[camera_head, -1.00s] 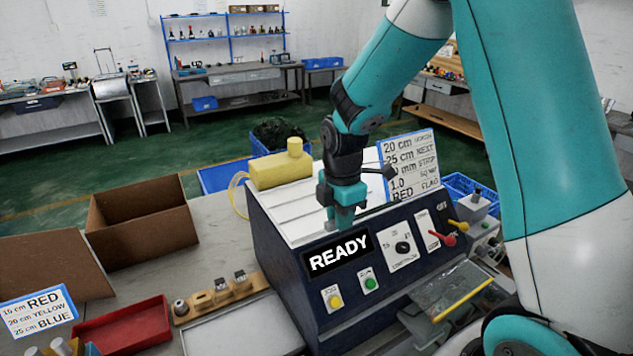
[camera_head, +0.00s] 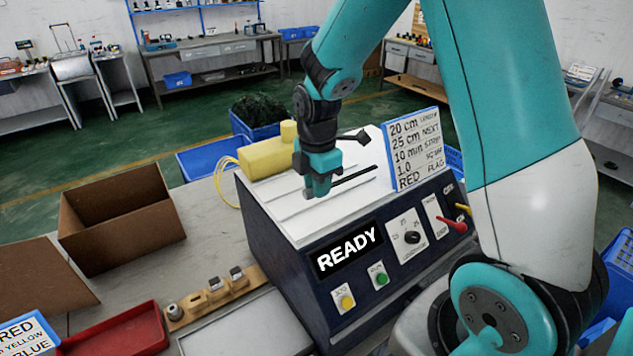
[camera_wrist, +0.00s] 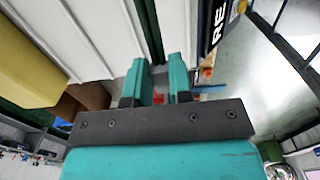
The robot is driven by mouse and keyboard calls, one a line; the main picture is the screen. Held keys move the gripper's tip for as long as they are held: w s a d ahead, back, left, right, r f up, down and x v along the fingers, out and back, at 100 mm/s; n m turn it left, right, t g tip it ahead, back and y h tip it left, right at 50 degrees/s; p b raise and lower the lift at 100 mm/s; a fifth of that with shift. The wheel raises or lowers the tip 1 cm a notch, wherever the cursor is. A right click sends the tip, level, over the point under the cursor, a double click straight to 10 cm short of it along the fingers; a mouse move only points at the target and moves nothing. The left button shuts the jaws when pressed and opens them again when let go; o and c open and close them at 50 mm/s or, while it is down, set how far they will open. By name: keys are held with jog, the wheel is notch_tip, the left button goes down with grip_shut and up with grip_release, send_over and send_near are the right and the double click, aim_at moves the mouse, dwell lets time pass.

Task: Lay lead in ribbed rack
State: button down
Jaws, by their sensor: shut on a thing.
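My gripper (camera_head: 318,190) is over the white ribbed top (camera_head: 290,208) of the dark blue machine, pointing down. Its jaws are shut on a thin dark strip (camera_head: 355,178), which seems to be the lead. The strip sticks out to the right of the jaws, low over the ribbed surface; I cannot tell whether it touches. In the wrist view the dark strip (camera_wrist: 150,30) runs up from between the two teal fingers, roughly along the ribs. The part between the fingers is hidden.
A yellow block (camera_head: 265,158) with yellow cable lies at the top's far left. A sign board (camera_head: 415,150) stands at its right. The READY display (camera_head: 348,250) and levers are on the front. A cardboard box (camera_head: 120,220) and red tray (camera_head: 120,335) are left.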

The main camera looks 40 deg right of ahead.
aim_at(317, 217)
jog(key=shift+f+b, duration=2.15)
jog(key=shift+f, duration=1.1)
jog(key=c, duration=0.9)
grip_release()
jog(key=shift+c, duration=0.2)
jog(key=shift+r, duration=0.15)
notch_tip(317, 217, up, 17)
jog(key=b, duration=0.3)
jog(key=shift+a, duration=0.2)
